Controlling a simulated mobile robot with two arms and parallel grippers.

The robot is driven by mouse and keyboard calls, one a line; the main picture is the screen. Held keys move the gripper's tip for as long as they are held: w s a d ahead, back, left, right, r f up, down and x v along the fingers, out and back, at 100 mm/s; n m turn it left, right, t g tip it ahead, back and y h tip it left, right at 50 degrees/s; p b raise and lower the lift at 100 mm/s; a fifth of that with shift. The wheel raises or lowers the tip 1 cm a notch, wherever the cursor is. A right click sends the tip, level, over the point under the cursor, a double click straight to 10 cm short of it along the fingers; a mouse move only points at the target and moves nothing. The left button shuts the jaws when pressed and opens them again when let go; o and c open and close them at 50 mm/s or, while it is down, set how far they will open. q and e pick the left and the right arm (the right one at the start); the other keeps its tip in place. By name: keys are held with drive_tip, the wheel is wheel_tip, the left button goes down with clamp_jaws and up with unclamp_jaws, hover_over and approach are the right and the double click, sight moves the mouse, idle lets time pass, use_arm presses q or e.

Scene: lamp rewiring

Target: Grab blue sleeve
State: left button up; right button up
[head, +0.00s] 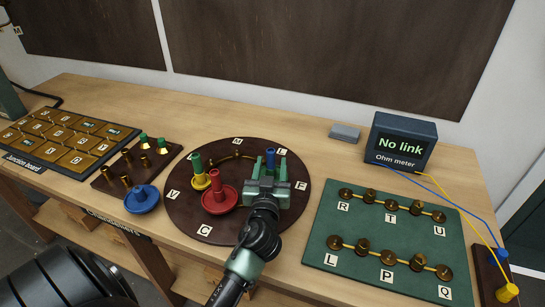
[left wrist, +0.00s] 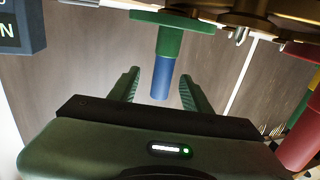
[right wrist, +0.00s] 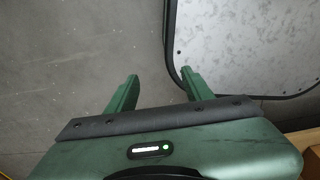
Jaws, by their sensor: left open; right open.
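The blue sleeve (head: 270,154) stands upright on the dark round turntable (head: 185,211). In the left wrist view the blue sleeve (left wrist: 162,78) sits on a green flanged piece (left wrist: 172,42). My left gripper (head: 270,163) is open at the sleeve, with one finger on each side. The left wrist view shows the fingers apart, with visible gaps to the sleeve. The gripper body hides the sleeve's lower part in the head view. My right gripper (right wrist: 158,77) is open and empty over a grey floor, away from the table.
A red sleeve on a red dish (head: 216,198) and a green sleeve on a yellow base (head: 198,174) stand left of my left gripper. A blue dish (head: 142,199) lies farther left. The green terminal board (head: 375,230) and ohm meter (head: 402,141), reading "No link", are to the right.

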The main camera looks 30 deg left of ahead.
sight(271, 155)
use_arm(q)
drive_tip(key=shift+w+a+r, duration=0.25)
drive_tip(key=shift+w+r, duration=0.1)
drive_tip(key=shift+w, duration=0.05)
drive_tip(key=shift+w+a+r+p, duration=0.15)
drive_tip(key=shift+r+p, duration=0.1)
drive_tip(key=shift+p, duration=0.2)
drive_tip(key=shift+w+a+r+p, duration=0.25)
drive_tip(key=shift+w+r+p, duration=0.05)
drive_tip(key=shift+w+p, duration=0.15)
drive_tip(key=shift+w+a+r+p, duration=0.25)
drive_tip(key=shift+w+p, duration=0.15)
drive_tip(key=shift+p, duration=0.05)
drive_tip(key=shift+w+a+f, duration=0.2)
drive_tip(key=shift+w+a, duration=0.1)
drive_tip(key=shift+w, duration=0.25)
drive_tip(key=shift+w+a+f, duration=0.2)
drive_tip(key=shift+w+a, duration=0.1)
drive_tip(key=shift+w, duration=0.25)
drive_tip(key=shift+w+a, duration=0.1)
drive_tip(key=shift+w, duration=0.1)
drive_tip(key=shift+s, duration=0.1)
clamp_jaws()
use_arm(e)
drive_tip(key=r, duration=0.2)
drive_tip(key=s+r, duration=0.1)
drive_tip(key=shift+d+r, duration=0.15)
drive_tip(key=shift+d, duration=0.2)
